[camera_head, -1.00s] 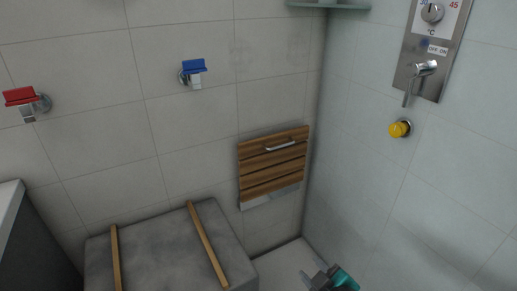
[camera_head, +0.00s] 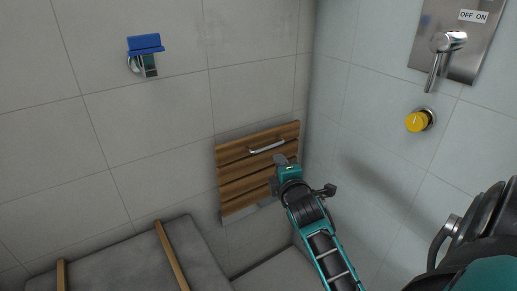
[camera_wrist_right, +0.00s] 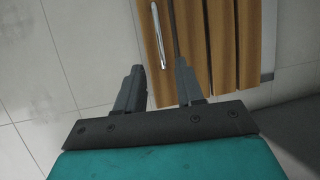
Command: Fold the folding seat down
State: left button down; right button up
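The folding seat (camera_head: 236,170) is a panel of brown wooden slats, folded up flat against the tiled wall near the corner. A metal bar handle (camera_head: 266,146) runs along its upper part. My right gripper (camera_head: 277,174) is in front of the seat's right side, below the handle, and covers part of the slats. In the right wrist view the two fingers (camera_wrist_right: 157,72) are apart with nothing between them. The handle (camera_wrist_right: 158,35) is beyond the fingertips, and the slats (camera_wrist_right: 220,40) fill the upper right. My left gripper is not in view.
A grey bench (camera_head: 120,268) with wooden strips stands at the lower left. A blue-topped wall fitting (camera_head: 145,45) is above left.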

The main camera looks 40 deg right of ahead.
aim_at(269, 148)
jog(key=b+x, duration=0.3)
jog(key=x, duration=0.8)
jog(key=shift+w+d, duration=0.2)
jog(key=shift+w, duration=0.05)
jog(key=shift+w+d+b, duration=0.25)
jog(key=shift+w+b, duration=0.05)
jog(key=shift+w, duration=0.15)
jog(key=shift+c, duration=0.3)
jog(key=c, duration=0.6)
grip_shut()
